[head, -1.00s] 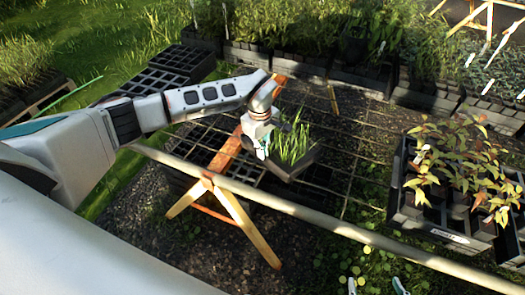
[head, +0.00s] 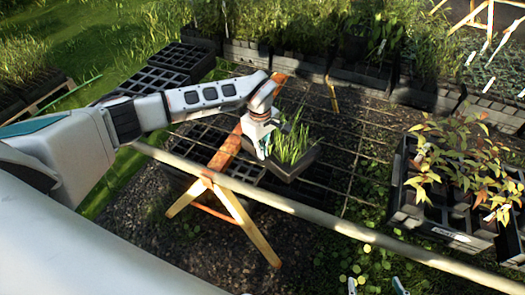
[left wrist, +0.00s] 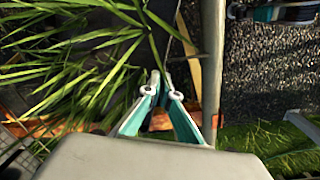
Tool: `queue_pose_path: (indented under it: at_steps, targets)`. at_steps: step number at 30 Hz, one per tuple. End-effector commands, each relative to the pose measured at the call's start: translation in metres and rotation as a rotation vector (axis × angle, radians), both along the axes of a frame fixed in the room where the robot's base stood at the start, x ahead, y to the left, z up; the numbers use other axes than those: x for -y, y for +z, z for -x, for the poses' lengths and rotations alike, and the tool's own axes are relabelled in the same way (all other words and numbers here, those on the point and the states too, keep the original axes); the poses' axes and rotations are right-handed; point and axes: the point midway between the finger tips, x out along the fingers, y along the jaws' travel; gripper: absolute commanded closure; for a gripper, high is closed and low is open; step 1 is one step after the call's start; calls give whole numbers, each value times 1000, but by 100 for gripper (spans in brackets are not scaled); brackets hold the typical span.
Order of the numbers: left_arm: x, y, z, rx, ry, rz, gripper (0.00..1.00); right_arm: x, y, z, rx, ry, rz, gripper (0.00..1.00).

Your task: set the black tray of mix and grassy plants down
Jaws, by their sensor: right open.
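The black tray (head: 298,168) with tall grassy green plants (head: 290,143) is over the open wire-mesh bench in the head view. My left gripper (head: 264,152) is at the tray's left side, with its fingers nearly closed on the rim. In the left wrist view the fingertips (left wrist: 162,82) are close together, with grassy leaves (left wrist: 75,75) to their left. The leaves hide most of the tray there. I cannot tell whether the tray's underside touches the mesh. My right gripper (head: 376,286) shows only as two spread fingertips at the bottom edge, empty.
The mesh bench (head: 345,180) has a pale front rail (head: 330,224) and wooden trestle legs (head: 245,228). Empty black cell trays (head: 165,70) lie at back left. Potted plants line the back. A crate (head: 455,237) of reddish-leaved plants stands right. Mesh right of the held tray is clear.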

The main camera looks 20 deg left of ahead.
Motion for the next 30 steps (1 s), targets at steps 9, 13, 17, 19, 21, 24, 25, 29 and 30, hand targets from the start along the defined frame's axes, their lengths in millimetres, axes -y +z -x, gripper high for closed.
queue_pose_path:
  at_steps: [9,13,17,19,21,24,25,29,30]
  targets:
    - [0,0,-1,2,0,1,76,0,0,0,1,0,0,22]
    - [0,-2,1,-3,0,-1,76,1,2,-1,4,1,2,22]
    - [-1,4,0,-1,1,-1,76,2,2,-1,4,1,3,22]
    - [-1,13,0,1,0,0,76,1,2,-1,4,0,2,22]
    - [-1,24,0,3,0,-1,76,1,2,-1,3,1,1,22]
    - [-2,45,0,5,-1,-1,76,1,2,-1,3,0,0,22]
    - [-2,51,1,5,-1,-1,76,1,2,-1,3,0,0,22]
    - [-3,78,2,5,0,-1,76,0,1,-1,3,0,0,22]
    - [-2,85,2,4,0,0,76,0,1,-1,3,0,0,22]
